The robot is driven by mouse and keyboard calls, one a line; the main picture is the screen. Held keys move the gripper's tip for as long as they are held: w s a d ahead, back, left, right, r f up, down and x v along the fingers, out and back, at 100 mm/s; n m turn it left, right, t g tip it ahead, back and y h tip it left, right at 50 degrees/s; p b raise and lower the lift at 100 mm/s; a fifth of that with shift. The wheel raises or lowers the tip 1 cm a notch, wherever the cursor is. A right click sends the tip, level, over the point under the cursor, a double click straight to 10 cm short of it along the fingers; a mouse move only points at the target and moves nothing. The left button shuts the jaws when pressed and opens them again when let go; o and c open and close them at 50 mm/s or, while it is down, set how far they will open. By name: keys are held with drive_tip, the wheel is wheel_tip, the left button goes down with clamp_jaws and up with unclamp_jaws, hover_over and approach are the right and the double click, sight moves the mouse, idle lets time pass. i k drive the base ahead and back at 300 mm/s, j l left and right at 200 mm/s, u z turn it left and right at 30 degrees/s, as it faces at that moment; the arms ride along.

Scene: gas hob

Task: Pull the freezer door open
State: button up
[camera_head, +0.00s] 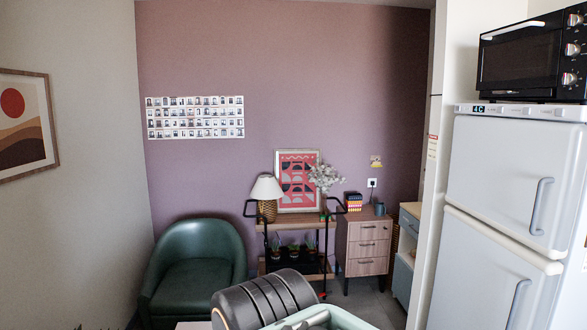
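The white fridge-freezer (510,169) stands at the right edge, partly cut off by the frame. It has an upper door (495,165) and a lower door (475,275), and both look shut. The upper door has a grey vertical handle (541,206) near its right side. The lower door has a similar handle (518,303), cut off at the bottom. I cannot tell which door is the freezer's. My gripper is not in view.
A black toaster oven (525,62) sits on the fridge-freezer. A dark ribbed cylinder (265,299) and a pale green object (340,319) fill the bottom middle. A green armchair (195,270), a cart with a lamp (266,193) and a drawer cabinet (366,245) stand at the back.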

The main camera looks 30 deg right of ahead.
sight(523, 179)
drive_tip(key=z, duration=2.3)
drive_tip(key=i+z, duration=0.3)
drive_tip(key=i+j+z, duration=0.15)
drive_tip(key=z, duration=0.15)
